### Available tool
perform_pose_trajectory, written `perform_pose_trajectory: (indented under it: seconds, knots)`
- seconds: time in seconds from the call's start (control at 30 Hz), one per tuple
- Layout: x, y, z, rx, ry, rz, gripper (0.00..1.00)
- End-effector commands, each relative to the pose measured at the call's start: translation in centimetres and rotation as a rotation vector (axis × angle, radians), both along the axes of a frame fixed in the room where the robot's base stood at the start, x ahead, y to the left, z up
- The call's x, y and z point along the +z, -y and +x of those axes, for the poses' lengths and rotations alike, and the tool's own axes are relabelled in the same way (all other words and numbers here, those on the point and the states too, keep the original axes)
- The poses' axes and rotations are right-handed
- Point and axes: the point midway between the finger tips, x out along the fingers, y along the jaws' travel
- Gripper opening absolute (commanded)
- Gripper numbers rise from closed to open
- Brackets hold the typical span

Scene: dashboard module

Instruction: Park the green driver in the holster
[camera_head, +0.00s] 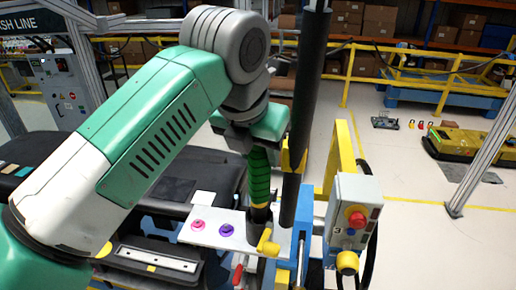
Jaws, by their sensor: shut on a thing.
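The green driver (259,178) is upright, with a ribbed green body and a yellow band near its dark lower end. My gripper (250,143) is above it and shut on its upper part; the fingertips are mostly hidden by my arm. The driver's dark lower end (261,215) is at the right end of a white plate, where a dark holster (258,237) appears to stand. I cannot tell how deep the driver sits in it or whether they touch.
The white plate (222,237) carries a pink and a purple button. A yellow lever (267,243) is in front of the holster. A dark post (303,120) rises close to the right. A pendant box (354,217) with a red button stands farther right. The black dashboard module (150,185) lies left.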

Motion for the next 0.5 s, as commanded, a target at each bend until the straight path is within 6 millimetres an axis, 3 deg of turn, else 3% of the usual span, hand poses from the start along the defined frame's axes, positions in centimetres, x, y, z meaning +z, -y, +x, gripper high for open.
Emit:
perform_pose_trajectory:
  seconds: [0.47,0.5]
  knots:
    - [-0.65,0.01,0.01,0.000,0.002,-0.001,0.00]
    - [-0.58,0.02,0.01,0.000,0.002,-0.001,0.47]
